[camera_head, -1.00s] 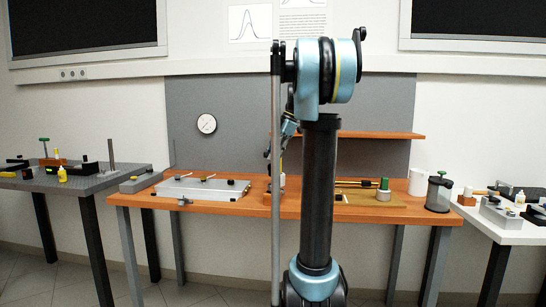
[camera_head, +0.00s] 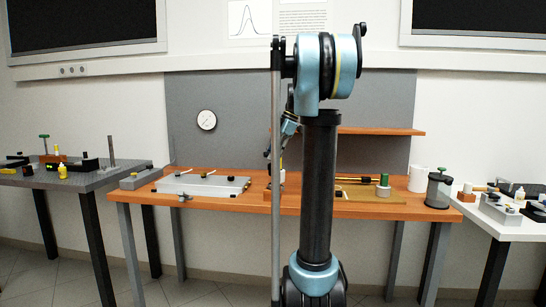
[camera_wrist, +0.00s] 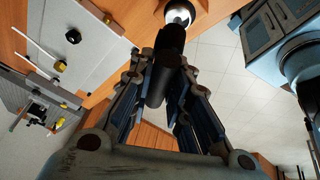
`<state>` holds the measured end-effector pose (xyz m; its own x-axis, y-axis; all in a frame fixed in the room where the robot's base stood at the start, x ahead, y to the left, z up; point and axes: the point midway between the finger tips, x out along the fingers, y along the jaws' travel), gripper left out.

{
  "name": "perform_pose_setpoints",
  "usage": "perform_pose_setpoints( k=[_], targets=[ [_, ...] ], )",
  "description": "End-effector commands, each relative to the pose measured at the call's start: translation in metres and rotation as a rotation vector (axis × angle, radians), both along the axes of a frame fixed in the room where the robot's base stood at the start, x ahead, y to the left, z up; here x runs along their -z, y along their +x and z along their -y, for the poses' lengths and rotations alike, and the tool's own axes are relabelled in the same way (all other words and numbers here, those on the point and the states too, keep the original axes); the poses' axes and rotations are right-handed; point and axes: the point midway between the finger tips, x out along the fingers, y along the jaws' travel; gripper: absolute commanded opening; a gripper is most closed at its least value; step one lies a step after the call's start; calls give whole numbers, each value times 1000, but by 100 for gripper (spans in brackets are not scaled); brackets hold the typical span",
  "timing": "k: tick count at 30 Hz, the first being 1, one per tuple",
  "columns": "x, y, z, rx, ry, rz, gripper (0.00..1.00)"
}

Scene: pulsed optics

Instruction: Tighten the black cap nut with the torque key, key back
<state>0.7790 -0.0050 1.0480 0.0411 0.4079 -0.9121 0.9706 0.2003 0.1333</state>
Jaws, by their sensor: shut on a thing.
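In the wrist view my gripper (camera_wrist: 163,66) is shut on a black cylindrical handle, which I take for the torque key (camera_wrist: 157,88). Its far end lies over or near a round white and dark part (camera_wrist: 178,13) at the top edge; contact there is unclear. In the head view my arm hides most of my gripper and the key. Black knobs show on the grey plate in the wrist view, one of them (camera_wrist: 72,36) near the top; I cannot tell which thing is the black cap nut.
The grey plate (camera_head: 190,188) lies on the left of the orange bench (camera_head: 235,204). A green-topped piece (camera_head: 384,184), a white cylinder (camera_head: 417,178) and a grey canister (camera_head: 439,190) stand at right. A shelf (camera_head: 375,131) is above. Side tables flank the bench.

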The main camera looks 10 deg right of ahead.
Motion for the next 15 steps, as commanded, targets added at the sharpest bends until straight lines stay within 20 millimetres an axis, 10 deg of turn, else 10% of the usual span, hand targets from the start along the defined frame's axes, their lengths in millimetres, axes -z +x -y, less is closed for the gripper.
perform_pose_setpoints(
  k=[12, 15],
  targets=[
    [14, 1, 0, 0, 0, 1, 0],
    [14, 1, 0, 0, 0, 1, 35]
  ],
)
